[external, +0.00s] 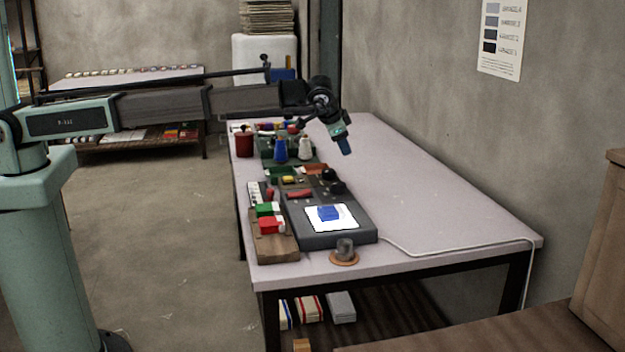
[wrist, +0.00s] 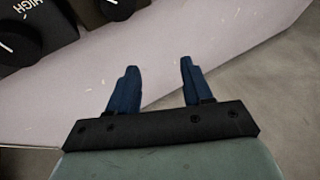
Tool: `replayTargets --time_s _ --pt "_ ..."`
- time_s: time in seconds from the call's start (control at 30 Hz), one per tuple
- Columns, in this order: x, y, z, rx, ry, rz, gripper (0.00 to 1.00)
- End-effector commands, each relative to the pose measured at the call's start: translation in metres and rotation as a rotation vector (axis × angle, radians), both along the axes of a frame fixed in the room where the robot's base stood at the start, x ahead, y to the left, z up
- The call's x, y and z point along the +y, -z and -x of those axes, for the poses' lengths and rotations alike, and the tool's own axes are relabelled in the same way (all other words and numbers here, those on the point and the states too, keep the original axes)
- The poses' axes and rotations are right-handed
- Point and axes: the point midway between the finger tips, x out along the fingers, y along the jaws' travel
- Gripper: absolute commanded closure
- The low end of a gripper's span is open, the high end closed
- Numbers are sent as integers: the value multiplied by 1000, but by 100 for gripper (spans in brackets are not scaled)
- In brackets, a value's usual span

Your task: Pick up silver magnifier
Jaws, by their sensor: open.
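A small silver-grey cylinder (external: 345,247), which looks like the silver magnifier, stands upright on a round copper-coloured disc (external: 345,259) near the table's front edge. It does not show in the wrist view. My gripper (external: 346,149) is in the air above the table, well behind and above the cylinder. In the wrist view my gripper (wrist: 158,66) has its two blue fingers apart with nothing between them.
Black knobs (wrist: 98,12) show in the wrist view. Spools (external: 306,147) and a red cup (external: 244,146) stand further back. The table's right side (external: 440,200) is mostly clear, except for a white cable.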

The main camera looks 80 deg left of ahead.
Motion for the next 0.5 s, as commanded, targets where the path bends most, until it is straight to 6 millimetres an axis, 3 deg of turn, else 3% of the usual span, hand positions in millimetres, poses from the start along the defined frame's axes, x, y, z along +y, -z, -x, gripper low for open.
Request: replayTargets --time_s 0.03,0.3,0.4,0.5 --pt "-40 -2 2 23 19 42 50" --pt "-228 -8 52 190 109 255 50" --pt "-285 -13 76 253 143 312 50" --pt "-326 -17 97 304 168 353 50"
